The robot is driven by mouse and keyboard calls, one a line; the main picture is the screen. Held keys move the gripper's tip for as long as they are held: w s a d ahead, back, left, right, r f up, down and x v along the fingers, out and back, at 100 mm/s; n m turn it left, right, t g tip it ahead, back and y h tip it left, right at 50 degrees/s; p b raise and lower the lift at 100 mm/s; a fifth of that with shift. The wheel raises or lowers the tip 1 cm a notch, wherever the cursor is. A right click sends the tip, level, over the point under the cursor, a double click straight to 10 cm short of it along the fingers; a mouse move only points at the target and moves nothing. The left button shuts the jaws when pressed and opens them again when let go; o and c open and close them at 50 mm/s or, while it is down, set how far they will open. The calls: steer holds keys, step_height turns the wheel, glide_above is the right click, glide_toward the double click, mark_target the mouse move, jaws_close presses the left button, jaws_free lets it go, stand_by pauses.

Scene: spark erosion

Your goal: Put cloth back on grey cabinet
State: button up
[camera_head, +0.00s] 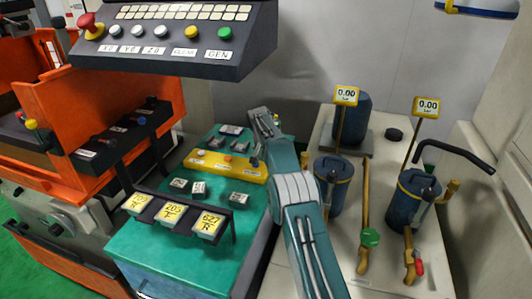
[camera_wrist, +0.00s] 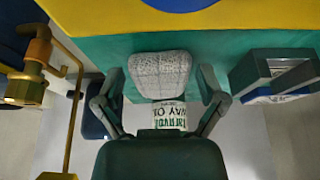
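In the wrist view a pale grey, mottled, rounded piece (camera_wrist: 160,75) lies between my fingers; it looks like the cloth, but I cannot be sure. My gripper (camera_wrist: 160,88) has its two fingers spread wide, one on each side of this piece, with narrow gaps at its edges. A white label (camera_wrist: 168,114) with green print shows just below the piece. The pale grey cabinet (camera_head: 330,270) stands at the right, with blue canisters (camera_head: 416,200) on top.
A green-topped unit (camera_head: 160,250) with a yellow strip (camera_head: 228,167) and labelled blocks stands left of my arm. An orange machine (camera_head: 110,100) is at the far left. A control panel (camera_head: 175,35) overhangs the back. Brass pipes (camera_head: 365,220) rise beside the canisters.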

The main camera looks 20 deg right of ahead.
stand_by(0.4)
steer(key=s+v, duration=0.1)
steer(key=v, duration=1)
steer(key=shift+a+f, duration=0.2)
steer(key=shift+f, duration=0.05)
steer(key=s+a+r+n, duration=0.2)
steer(key=s, duration=1.4)
steer(key=s+a+r+n+t+y, duration=0.1)
steer(key=s+a+r+n, duration=0.1)
steer(key=s, duration=1.5)
steer(key=s+a+r+n+t+y, duration=0.1)
steer(key=s+r, duration=0.3)
steer(key=s, duration=1.2)
steer(key=shift+s+a+n, duration=0.2)
steer(key=shift+a+n, duration=0.55)
steer(key=shift+n, duration=0.15)
